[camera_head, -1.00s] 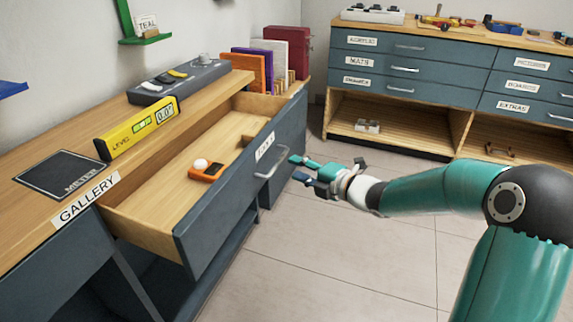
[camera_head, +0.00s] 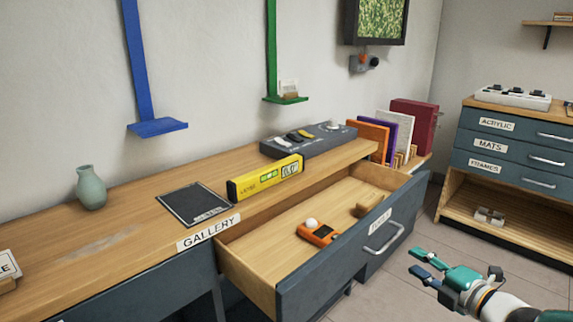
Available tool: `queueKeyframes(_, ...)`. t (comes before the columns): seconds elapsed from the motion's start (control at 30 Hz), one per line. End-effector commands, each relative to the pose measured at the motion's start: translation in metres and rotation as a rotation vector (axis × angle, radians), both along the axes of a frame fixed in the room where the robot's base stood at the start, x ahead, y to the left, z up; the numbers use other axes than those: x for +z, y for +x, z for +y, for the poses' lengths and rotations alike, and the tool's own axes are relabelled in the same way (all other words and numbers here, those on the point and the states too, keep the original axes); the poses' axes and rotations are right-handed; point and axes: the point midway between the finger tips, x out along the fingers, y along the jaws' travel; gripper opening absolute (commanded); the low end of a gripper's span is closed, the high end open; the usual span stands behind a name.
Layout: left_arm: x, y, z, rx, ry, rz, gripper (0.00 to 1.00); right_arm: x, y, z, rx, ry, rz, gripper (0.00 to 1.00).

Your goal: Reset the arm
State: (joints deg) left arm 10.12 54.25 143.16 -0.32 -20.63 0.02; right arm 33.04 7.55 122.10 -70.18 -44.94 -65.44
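My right gripper (camera_head: 452,278) is at the lower right in the head view, in front of and to the right of the open drawer (camera_head: 300,282). Its fingers are spread apart with nothing between them, and it is clear of the drawer's handle (camera_head: 384,238). The drawer is pulled out from the gallery bench (camera_head: 110,226). Inside it lie an orange device (camera_head: 318,234) with a white ball-like top and a small wooden piece (camera_head: 370,204). My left gripper is not in view.
On the bench stand a yellow level (camera_head: 265,178), a dark meter plate (camera_head: 194,204), a grey box (camera_head: 308,140) and a green vase (camera_head: 90,188). Upright coloured panels (camera_head: 414,127) stand at its far end. A second cabinet (camera_head: 512,170) is at the right. Floor shows between them.

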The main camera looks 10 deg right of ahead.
Motion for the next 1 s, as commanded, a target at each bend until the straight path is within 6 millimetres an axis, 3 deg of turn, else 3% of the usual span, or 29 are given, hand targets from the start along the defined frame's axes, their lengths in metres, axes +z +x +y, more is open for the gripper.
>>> queueKeyframes(0.17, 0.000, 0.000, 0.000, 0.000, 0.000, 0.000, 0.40, -0.055, 0.016, 0.061, 0.119, 0.088, 0.097, 0.37)
queueKeyframes(0.33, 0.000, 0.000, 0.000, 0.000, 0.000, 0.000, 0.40, -0.151, 0.013, 0.144, 0.145, 0.319, 0.343, 0.37)
queueKeyframes(0.47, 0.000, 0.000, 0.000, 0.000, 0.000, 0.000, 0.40, -0.230, -0.016, 0.196, 0.030, 0.556, 0.639, 0.37)
queueKeyframes(0.6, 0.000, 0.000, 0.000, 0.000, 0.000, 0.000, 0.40, -0.307, -0.074, 0.237, -0.213, 0.787, 0.989, 0.37)
queueKeyframes(0.7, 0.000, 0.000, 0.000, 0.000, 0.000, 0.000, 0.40, -0.347, -0.121, 0.251, -0.448, 0.919, 1.198, 0.37)
queueKeyframes(0.8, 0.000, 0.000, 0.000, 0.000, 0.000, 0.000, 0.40, -0.373, -0.166, 0.255, -0.718, 1.031, 1.355, 0.37)
queueKeyframes(0.9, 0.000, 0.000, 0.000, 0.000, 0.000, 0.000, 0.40, -0.388, -0.205, 0.250, -1.040, 1.155, 1.446, 0.37)
queueKeyframes(1.0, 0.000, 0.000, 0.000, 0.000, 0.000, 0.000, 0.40, -0.391, -0.226, 0.243, -1.321, 1.275, 1.459, 0.37)
